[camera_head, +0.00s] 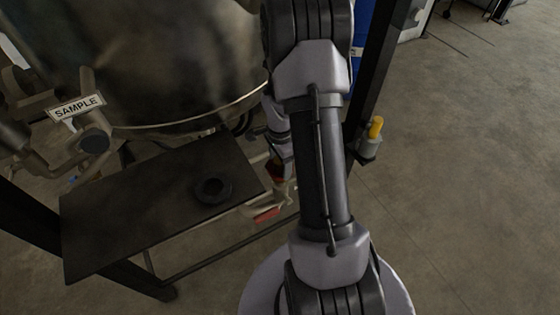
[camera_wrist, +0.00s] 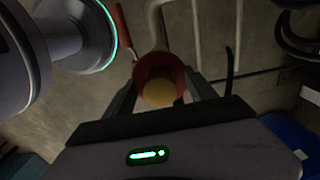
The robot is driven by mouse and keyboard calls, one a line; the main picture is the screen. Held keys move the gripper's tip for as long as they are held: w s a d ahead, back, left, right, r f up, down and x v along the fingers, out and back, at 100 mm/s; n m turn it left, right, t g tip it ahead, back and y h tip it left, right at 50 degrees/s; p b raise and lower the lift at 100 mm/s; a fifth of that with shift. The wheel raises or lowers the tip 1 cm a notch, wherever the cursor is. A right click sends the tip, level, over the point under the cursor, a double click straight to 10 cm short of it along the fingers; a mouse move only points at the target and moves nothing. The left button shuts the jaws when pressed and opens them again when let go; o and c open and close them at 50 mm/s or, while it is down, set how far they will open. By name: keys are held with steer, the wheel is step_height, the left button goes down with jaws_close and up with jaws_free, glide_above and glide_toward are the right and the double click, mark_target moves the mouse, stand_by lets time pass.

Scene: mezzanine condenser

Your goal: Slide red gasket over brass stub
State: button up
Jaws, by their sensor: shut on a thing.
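The red gasket (camera_wrist: 148,62) is held between the two fingers of my gripper (camera_wrist: 160,78) in the wrist view. The round yellowish end of the brass stub (camera_wrist: 159,92) shows inside the gasket's opening, toward its lower part. I cannot tell whether the gasket is around the stub or only in line with it. In the head view my gripper (camera_head: 277,160) is partly hidden beside my arm. A small bit of the red gasket (camera_head: 275,172) shows there, just above a pale brass fitting (camera_head: 281,190).
A red handle (camera_head: 267,215) is just below the fitting; it also shows in the wrist view (camera_wrist: 123,32). A dark table (camera_head: 120,215) with a black ring (camera_head: 213,188) stands left. A large metal vessel (camera_head: 170,60) is behind. A yellow-capped fitting (camera_head: 375,128) is right.

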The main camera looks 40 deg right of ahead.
steer(key=shift+f, duration=1.2)
steer(key=o, duration=1.4)
step_height(320, 180, up, 17)
steer(key=p, duration=0.7)
steer(key=shift+r+p, duration=0.2)
steer(key=shift+p, duration=0.1)
